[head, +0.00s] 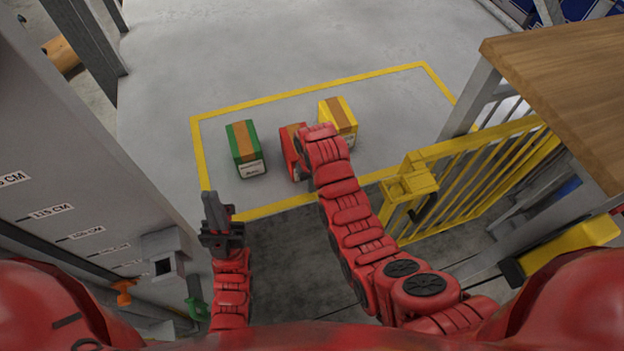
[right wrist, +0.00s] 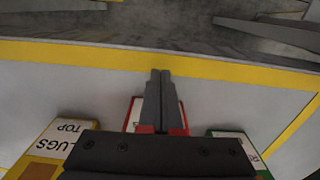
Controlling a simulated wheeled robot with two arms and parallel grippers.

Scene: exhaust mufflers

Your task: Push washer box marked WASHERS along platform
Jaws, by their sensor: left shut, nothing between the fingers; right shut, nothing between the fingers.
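A red box (head: 290,148) stands between a green and a yellow box inside the yellow-outlined area of the platform (head: 385,115). My right forearm covers part of it in the head view. No WASHERS lettering is readable on any box. In the right wrist view the red box (right wrist: 134,112) shows on both sides of my right gripper (right wrist: 160,72), which is shut and empty. The fingers overlap the box; I cannot tell whether they touch it. My left gripper (head: 212,203) is shut and empty, near the front left corner of the yellow outline, apart from the boxes.
The green box (head: 240,146) stands left of the red one, the yellow box (head: 341,119) right. The yellow one reads "LUGS TOP" in the right wrist view (right wrist: 62,139). A yellow gate (head: 480,180) and wooden top (head: 565,85) stand right. The platform behind the boxes is clear.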

